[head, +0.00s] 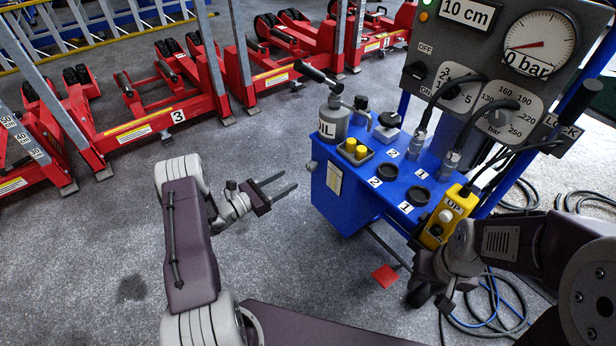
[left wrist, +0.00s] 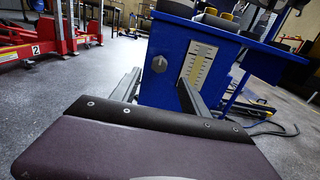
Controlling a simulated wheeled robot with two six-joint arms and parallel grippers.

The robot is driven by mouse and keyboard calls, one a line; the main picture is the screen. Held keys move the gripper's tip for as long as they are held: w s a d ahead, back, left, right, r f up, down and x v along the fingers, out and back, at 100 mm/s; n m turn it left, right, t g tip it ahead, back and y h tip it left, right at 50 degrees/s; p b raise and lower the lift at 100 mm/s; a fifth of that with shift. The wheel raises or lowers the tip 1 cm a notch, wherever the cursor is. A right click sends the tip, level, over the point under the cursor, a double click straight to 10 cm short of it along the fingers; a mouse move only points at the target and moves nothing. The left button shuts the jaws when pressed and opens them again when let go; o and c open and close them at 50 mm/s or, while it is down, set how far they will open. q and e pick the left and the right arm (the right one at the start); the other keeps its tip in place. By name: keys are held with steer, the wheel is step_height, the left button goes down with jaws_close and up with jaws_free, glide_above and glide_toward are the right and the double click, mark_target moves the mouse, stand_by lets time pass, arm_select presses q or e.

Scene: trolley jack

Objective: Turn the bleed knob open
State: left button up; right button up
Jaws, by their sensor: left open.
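A grey knob (left wrist: 158,64) sits on the side wall of the blue cabinet, left of a yellow-white gauge strip (left wrist: 198,63). The knob also shows small in the head view (head: 312,166), at the cabinet's left edge. I cannot read a label on it. My left gripper (head: 290,181) is open and empty, its two fingers pointing at the cabinet side, apart from the knob. In the left wrist view the knob appears between the two fingers (left wrist: 160,77). My right gripper (head: 431,298) hangs dark in front of the cabinet's right side; its finger gap is unclear.
The blue cabinet (head: 340,208) carries an oil can (head: 334,118), a tray with yellow items (head: 355,150) and a yellow pendant (head: 440,222). A red pedal (head: 385,275) is low in front. Red jacks (head: 145,118) stand behind. Cables lie at right.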

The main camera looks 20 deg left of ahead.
mark_target(308, 168)
arm_select(q)
steer(key=b+x, duration=0.3)
steer(key=x, duration=0.5)
steer(key=shift+f, duration=0.15)
steer(key=shift+w+d+b, duration=0.3)
steer(key=shift+w+d, duration=0.05)
steer(key=shift+w, duration=0.15)
jaws_close()
